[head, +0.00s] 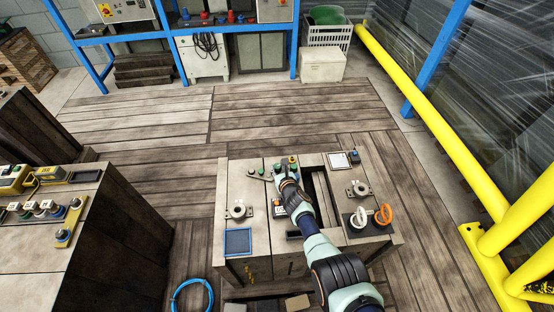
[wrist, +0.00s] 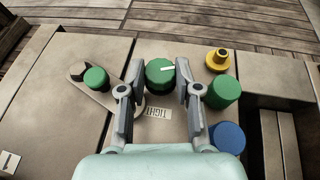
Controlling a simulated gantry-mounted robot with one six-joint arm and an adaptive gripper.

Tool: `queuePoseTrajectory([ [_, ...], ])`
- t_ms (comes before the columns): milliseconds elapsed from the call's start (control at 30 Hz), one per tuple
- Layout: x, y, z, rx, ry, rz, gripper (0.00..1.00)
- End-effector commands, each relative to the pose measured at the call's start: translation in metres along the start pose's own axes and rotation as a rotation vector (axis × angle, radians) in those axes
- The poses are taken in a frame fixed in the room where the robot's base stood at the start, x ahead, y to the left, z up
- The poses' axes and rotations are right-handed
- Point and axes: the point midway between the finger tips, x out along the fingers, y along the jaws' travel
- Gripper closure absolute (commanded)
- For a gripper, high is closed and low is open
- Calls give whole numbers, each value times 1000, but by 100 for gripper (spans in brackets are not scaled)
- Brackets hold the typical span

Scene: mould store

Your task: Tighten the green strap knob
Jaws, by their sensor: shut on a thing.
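The green strap knob (wrist: 160,72) is a ribbed round knob with a white pointer line on top, pointing right in the wrist view. My gripper (wrist: 158,84) is shut on it, one grey finger at its left side and one at its right. A small label reading TIGHT (wrist: 157,112) lies on the bench top on the near side of the knob, partly framed by the fingers. In the head view my gripper (head: 284,174) is low over the middle of the bench, and hides much of what it holds.
A long slot opens at right. On the bench (head: 228,202) stand a blue tray (head: 238,242) and orange-handled piece (head: 384,213).

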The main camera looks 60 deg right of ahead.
Motion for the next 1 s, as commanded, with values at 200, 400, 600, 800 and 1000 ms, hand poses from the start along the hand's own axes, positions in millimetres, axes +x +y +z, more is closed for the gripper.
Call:
queuePoseTrajectory([
  [200, 3, -6, 0, -76, -9, 186, 100],
  [400, 5, -8, -3, -147, -12, 359, 100],
  [600, 7, -9, -4, -206, -12, 504, 100],
  [800, 7, -10, -2, -249, -12, 607, 100],
  [1000, 6, -10, 1, -273, -9, 665, 100],
])
